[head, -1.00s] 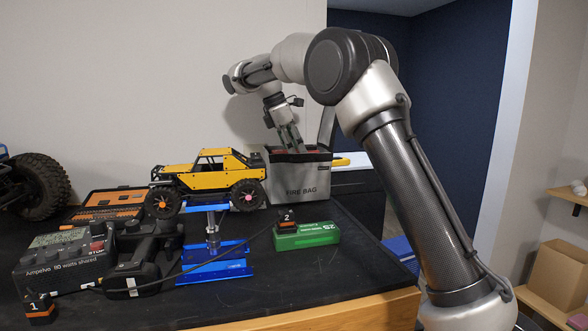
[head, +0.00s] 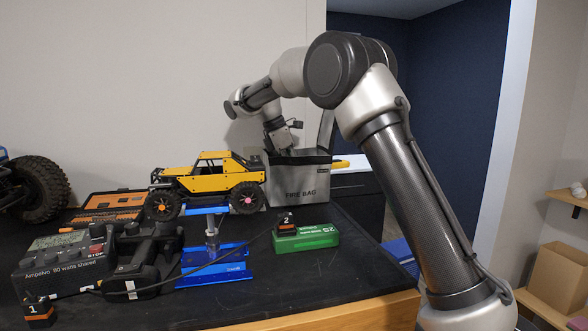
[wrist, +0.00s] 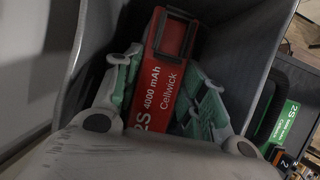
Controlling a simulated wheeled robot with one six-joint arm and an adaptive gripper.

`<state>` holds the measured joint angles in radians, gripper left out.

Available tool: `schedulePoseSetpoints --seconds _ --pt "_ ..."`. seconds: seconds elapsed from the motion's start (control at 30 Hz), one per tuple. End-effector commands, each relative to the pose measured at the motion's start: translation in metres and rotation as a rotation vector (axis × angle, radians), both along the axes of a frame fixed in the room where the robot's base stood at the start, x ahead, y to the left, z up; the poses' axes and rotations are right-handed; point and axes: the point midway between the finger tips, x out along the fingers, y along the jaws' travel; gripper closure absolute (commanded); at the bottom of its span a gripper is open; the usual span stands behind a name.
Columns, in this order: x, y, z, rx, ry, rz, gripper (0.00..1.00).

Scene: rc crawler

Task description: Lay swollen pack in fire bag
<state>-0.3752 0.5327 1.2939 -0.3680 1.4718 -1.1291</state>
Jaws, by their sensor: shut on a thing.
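The grey fire bag (head: 302,190) stands open at the back of the bench, its lid raised behind. My gripper reaches down into it, and its fingers are hidden behind the bag's front wall in the head view. In the wrist view my gripper (wrist: 170,95) is shut on a red pack (wrist: 168,85) labelled 2S 4000 mAh Cellwick, one finger on each side. The pack is inside the bag's grey walls (wrist: 225,30). I cannot tell whether it touches the bottom. A green 2S pack (head: 305,237) lies on the bench in front of the bag.
A yellow crawler (head: 205,182) sits on a blue stand (head: 213,264) left of the bag. A charger (head: 60,265) and cables lie at the left. The front right bench top is clear.

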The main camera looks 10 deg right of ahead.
Motion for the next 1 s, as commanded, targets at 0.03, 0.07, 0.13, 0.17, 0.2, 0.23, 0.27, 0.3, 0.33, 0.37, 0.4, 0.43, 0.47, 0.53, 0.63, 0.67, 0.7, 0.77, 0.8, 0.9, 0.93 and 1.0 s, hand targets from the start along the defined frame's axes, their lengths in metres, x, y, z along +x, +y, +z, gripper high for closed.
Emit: schedulePoseSetpoints --seconds 0.03,0.07,0.13,0.17,0.2,0.23,0.27,0.3,0.33,0.37,0.4,0.43,0.47,0.53,0.63,0.67,0.7,0.77,0.8,0.9,0.93,1.0 --pt "0.000 0.000 -0.001 0.000 0.000 0.000 0.92" --pt "0.000 0.000 -0.002 0.000 0.000 0.000 0.92" --pt "0.000 0.000 -0.002 0.000 0.000 0.000 0.92" --pt "0.000 0.000 -0.002 0.000 0.001 0.000 0.55" --pt "0.000 0.000 -0.002 0.000 0.001 0.000 0.49" --pt "0.000 0.000 -0.002 0.000 0.001 0.000 0.49" --pt "0.000 0.000 -0.002 0.000 0.001 0.000 0.49" --pt "0.000 0.000 -0.002 0.000 0.001 0.000 0.49" --pt "0.000 0.000 -0.002 0.000 0.001 0.000 0.49" --pt "0.000 0.000 -0.002 0.000 0.001 0.000 0.49" --pt "0.000 0.000 -0.002 0.000 0.001 0.000 0.49" --pt "0.000 0.000 -0.002 0.000 0.001 0.000 0.49" --pt "0.000 0.000 -0.002 0.000 0.001 0.000 0.49" --pt "0.000 0.000 0.000 0.000 0.000 0.000 0.49" --pt "0.000 0.000 0.008 0.000 0.000 0.000 0.49" --pt "0.000 0.000 0.012 0.000 -0.001 0.000 0.49" --pt "0.001 0.004 0.019 0.001 -0.001 0.002 0.49" --pt "0.001 0.009 0.030 0.001 -0.002 0.002 0.49" --pt "0.001 0.013 0.039 0.002 -0.003 0.002 0.49" --pt "0.001 0.022 0.062 0.002 -0.003 0.001 0.49" --pt "0.001 0.025 0.069 0.003 -0.003 0.001 0.49" --pt "0.001 0.032 0.083 0.002 0.000 0.002 0.49"
